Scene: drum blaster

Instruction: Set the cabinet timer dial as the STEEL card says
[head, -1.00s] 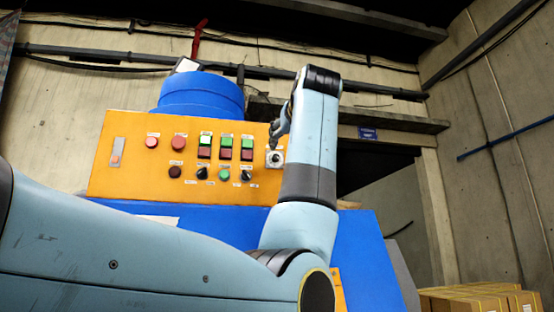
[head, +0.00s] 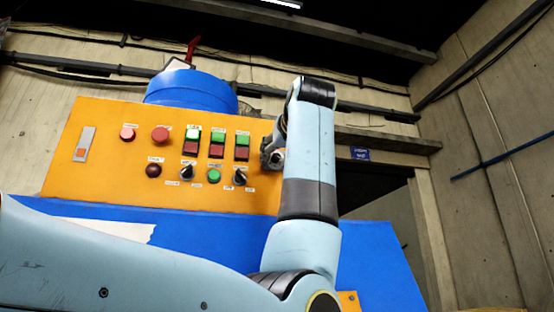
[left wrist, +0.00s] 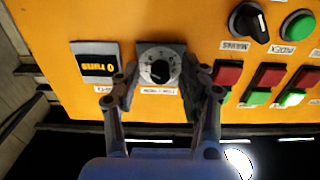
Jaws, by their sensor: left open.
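The timer dial (left wrist: 160,70), a black knob on a pale round scale plate, shows upside down in the left wrist view. In the head view the dial (head: 278,156) is partly covered at the right end of the orange cabinet panel (head: 110,180). My left gripper (left wrist: 163,82) is open, with one finger on each side of the dial and a visible gap to the knob. In the head view the left gripper (head: 270,150) is mostly hidden behind my arm. The dial's small markings are too blurred to read. I cannot make out a STEEL card. My right gripper is not in view.
A blue drum (head: 190,90) stands behind the panel. My left arm crosses the foreground.

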